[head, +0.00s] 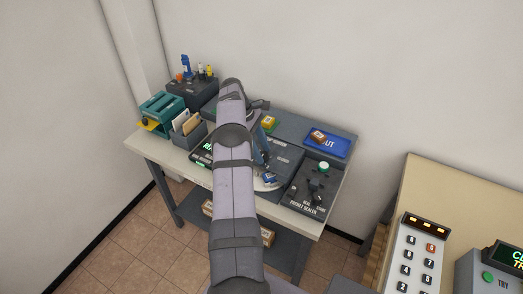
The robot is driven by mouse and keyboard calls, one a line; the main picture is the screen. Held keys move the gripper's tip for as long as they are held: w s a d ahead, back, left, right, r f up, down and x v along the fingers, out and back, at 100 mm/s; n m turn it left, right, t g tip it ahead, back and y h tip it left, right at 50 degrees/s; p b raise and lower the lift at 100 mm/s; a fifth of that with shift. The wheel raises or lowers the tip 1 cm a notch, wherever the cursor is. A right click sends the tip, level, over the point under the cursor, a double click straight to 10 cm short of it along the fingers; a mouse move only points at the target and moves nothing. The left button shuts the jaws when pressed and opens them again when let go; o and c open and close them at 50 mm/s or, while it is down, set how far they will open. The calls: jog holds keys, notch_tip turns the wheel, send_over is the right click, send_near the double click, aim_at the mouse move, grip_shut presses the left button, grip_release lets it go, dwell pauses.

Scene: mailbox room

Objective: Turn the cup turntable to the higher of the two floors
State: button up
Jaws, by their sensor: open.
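My arm reaches up the middle of the head view and covers much of the dark workbench top. No floor markings are legible here.
A teal device (160,110), a letter holder (188,128) and a dark block with small bottles (191,92) crowd the bench's left. A blue tray (329,145) and a dark pocket sealer (311,189) are at the right. A keypad (418,258) lies on another table.

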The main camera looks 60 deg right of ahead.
aim_at(262, 153)
notch_tip(262, 153, up, 10)
dwell(0.6)
jog(key=shift+b, duration=0.3)
jog(key=shift+c, duration=0.3)
